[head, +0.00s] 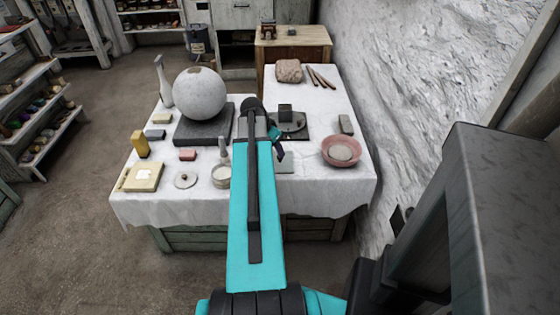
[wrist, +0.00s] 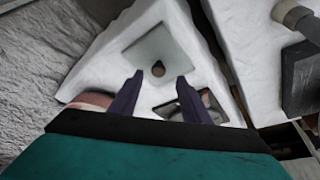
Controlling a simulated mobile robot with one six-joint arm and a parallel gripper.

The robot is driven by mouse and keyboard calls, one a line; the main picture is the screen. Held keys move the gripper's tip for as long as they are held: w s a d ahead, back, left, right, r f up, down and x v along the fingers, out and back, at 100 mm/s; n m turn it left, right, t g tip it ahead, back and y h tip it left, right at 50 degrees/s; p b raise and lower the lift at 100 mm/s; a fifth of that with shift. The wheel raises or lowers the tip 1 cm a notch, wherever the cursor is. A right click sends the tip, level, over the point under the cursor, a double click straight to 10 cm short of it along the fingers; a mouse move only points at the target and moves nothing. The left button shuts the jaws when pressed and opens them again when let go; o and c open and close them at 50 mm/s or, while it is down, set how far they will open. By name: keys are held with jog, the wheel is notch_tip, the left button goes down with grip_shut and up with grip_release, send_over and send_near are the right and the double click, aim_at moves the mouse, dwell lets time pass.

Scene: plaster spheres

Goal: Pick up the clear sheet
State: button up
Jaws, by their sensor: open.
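The clear sheet (wrist: 160,48) is a pale grey-green square lying flat on the white cloth, ahead of my fingers in the wrist view. A small dark round spot shows near its lower edge; I cannot tell what it is. In the head view a part of the sheet (head: 285,167) shows just right of my arm, which may hide the rest. My gripper (wrist: 159,76) is open, its two dark fingers spread with nothing held. The fingertips show beside the sheet's near edge in the wrist view; their height above it is unclear.
A large plaster sphere (head: 200,93) rests on a dark slab (head: 190,130) at left. A small white pot (head: 221,177) stands left of my arm.

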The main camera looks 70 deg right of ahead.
aim_at(280, 159)
jog(key=shift+x, duration=2.65)
jog(key=shift+s, duration=0.1)
grip_shut()
